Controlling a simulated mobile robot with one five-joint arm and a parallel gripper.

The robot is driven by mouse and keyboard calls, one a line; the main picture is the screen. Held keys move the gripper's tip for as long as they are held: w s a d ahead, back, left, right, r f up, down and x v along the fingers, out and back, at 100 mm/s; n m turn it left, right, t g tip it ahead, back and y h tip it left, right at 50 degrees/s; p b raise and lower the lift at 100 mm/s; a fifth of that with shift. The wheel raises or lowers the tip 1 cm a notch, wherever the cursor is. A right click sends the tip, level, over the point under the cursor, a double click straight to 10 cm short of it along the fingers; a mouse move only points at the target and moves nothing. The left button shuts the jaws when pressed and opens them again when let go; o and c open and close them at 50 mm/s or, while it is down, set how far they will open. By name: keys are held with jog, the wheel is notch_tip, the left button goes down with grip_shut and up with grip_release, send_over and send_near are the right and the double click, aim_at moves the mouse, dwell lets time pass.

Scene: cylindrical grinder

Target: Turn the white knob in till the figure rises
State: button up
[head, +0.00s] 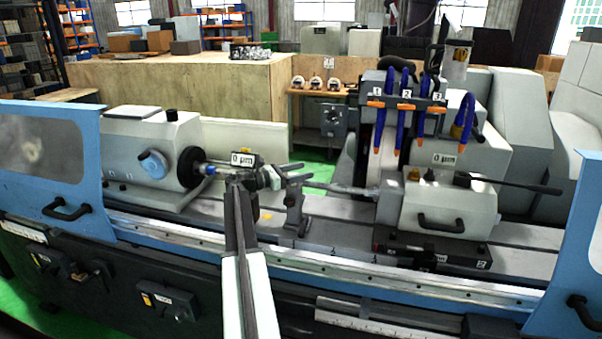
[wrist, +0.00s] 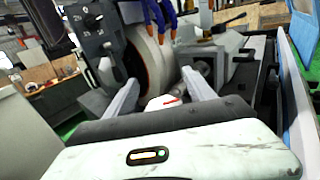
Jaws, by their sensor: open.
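My gripper (head: 289,171) is open over the machine's middle, pointing right in the head view. In the wrist view its two fingers (wrist: 159,82) stand wide apart. A small white part with a red mark (wrist: 165,102) shows low between them; it may be the white knob, but I cannot tell whether it is the machine's or my own. I cannot make out a white knob for certain in the head view. Two small displays read "0 µm": one on the left (head: 242,158) behind my gripper, one on the right (head: 443,158) above the grey housing.
The grey headstock (head: 155,150) stands left, the grey housing with a black handle (head: 445,210) right. Blue hoses with orange tips (head: 405,105) hang above the grinding wheel (wrist: 150,60). A black lever (head: 500,183) sticks out right. Blue doors (head: 50,165) flank the opening.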

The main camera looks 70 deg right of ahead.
notch_tip(320, 180, up, 3)
jog(key=shift+r+p, duration=0.1)
jog(key=shift+p, duration=0.85)
jog(key=s+a, duration=0.2)
jog(key=a, duration=0.5)
jog(key=s+a, duration=0.3)
jog(key=a, duration=0.5)
jog(key=shift+s+r+p, duration=0.2)
jog(key=shift+r+p, duration=0.15)
jog(key=shift+p, duration=0.05)
